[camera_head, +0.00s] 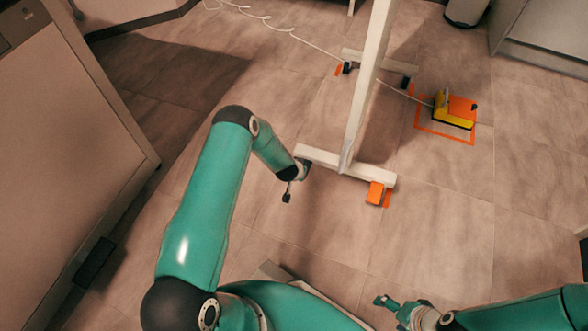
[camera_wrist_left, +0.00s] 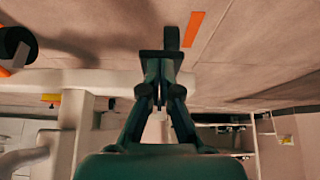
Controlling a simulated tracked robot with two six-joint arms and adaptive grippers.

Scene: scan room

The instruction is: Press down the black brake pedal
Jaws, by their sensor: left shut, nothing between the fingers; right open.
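A white wheeled stand has a low foot (camera_head: 350,168) on the floor. My left gripper (camera_head: 304,168) is shut and empty, low at the near left end of this foot. It covers that corner in the head view. In the left wrist view, the shut fingers (camera_wrist_left: 160,85) point at a dark piece (camera_wrist_left: 172,37) beside an orange floor strip. This piece looks like the black brake pedal, but I cannot tell whether the fingers touch it. My right gripper (camera_head: 387,303) is open and empty, at the bottom.
A yellow and orange foot switch (camera_head: 455,112) stands inside an orange floor outline at the right, with a white cable. The stand's post (camera_head: 368,85) rises beyond the foot. A large cabinet (camera_head: 70,150) fills the left side.

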